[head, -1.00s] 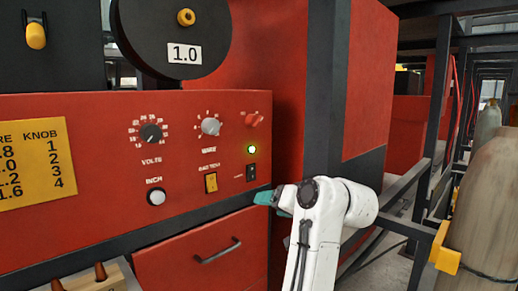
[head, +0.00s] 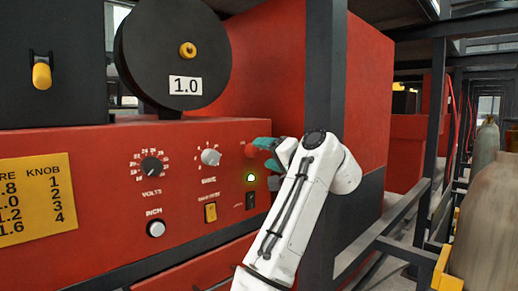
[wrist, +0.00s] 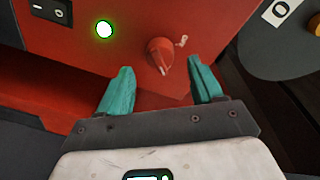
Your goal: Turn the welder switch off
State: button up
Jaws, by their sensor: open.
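The red welder panel (head: 105,150) carries a red rotary switch (wrist: 160,52), whose head is partly covered by my fingers in the head view. A lit green lamp (head: 250,179) sits below it, and a black rocker switch (head: 251,200) sits below the lamp. The rocker also shows at the top left of the wrist view (wrist: 50,9). My gripper (head: 263,155) is open at the panel's right end. In the wrist view its teal fingers (wrist: 165,78) stand either side of the rotary switch, apart from it. I cannot read which position the switch points to.
A black voltage knob (head: 152,166), a grey knob (head: 210,157), a white inch button (head: 156,229) and a yellow switch (head: 210,212) share the panel. A black wire reel (head: 150,55) stands above. A dark upright post (head: 325,80) stands close to my arm.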

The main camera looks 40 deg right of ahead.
aim_at(259, 153)
jog(key=shift+w+d+p, duration=0.15)
jog(key=shift+w+p, duration=0.25)
jog(key=shift+w, duration=1.5)
jog(key=shift+c, duration=0.2)
jog(key=c, duration=1)
jog(key=shift+f+n+b, duration=0.15)
jog(key=shift+n+b, duration=0.15)
jog(key=shift+b, duration=0.1)
jog(key=shift+d+n+t+y+b, duration=0.1)
jog(key=shift+n+t+y+b, duration=0.3)
jog(key=shift+n+b, duration=2.95)
jog(key=shift+n+t+y+b, duration=0.2)
jog(key=shift+n+y+b, duration=0.45)
jog(key=shift+n, duration=5.2)
